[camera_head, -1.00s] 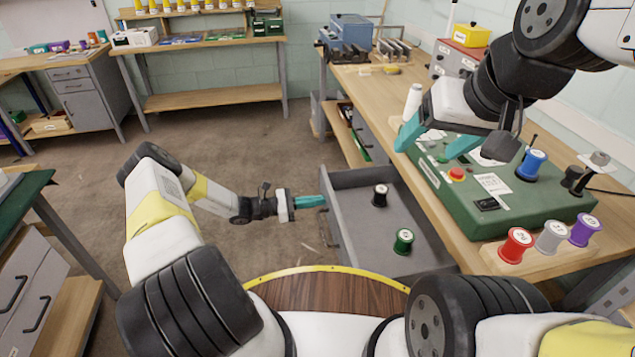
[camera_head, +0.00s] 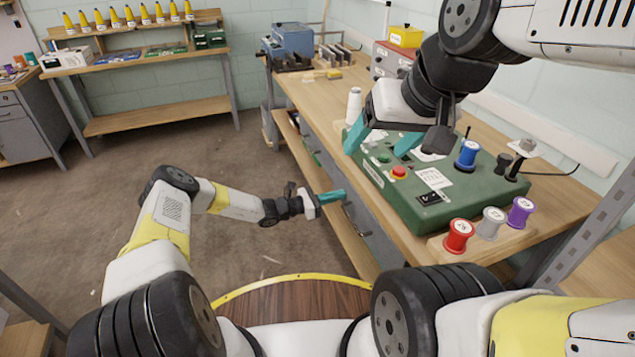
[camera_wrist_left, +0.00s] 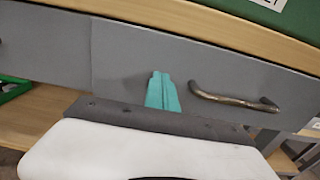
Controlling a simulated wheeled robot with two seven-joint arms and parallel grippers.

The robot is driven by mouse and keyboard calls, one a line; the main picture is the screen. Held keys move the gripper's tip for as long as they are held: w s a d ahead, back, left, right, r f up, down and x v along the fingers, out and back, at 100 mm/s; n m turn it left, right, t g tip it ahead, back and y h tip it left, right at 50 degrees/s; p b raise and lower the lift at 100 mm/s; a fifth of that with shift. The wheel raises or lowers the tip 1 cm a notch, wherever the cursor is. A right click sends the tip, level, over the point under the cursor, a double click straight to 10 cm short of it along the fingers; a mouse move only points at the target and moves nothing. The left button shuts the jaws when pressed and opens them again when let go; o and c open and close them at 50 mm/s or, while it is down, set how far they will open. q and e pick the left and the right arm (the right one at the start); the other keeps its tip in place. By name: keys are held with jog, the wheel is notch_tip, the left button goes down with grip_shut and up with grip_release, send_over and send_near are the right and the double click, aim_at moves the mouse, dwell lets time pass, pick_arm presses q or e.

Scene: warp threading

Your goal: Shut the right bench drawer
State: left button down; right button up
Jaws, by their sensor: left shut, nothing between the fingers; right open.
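The right bench drawer (camera_head: 372,232) is a grey front under the wooden bench top. In the left wrist view the drawer front (camera_wrist_left: 225,78) looks flush with the panel beside it, and its metal handle (camera_wrist_left: 232,99) is to the right of my fingers. My left gripper (camera_head: 343,195) is shut and empty, its teal fingertips at the drawer front; the left wrist view also shows the fingers (camera_wrist_left: 162,90) against or very near it. I cannot tell if they touch. My right gripper (camera_head: 378,144) is open above the green box on the bench. The drawer's inside is hidden.
A green control box (camera_head: 430,185) with a red button stands on the bench. Red (camera_head: 459,236), grey (camera_head: 490,223) and purple (camera_head: 520,211) spools stand in a wooden holder at the bench's front edge. Open floor lies left of the bench.

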pick_arm(q)
jog(key=shift+x, duration=0.9)
jog(key=shift+d+r, duration=0.1)
jog(key=shift+r, duration=0.05)
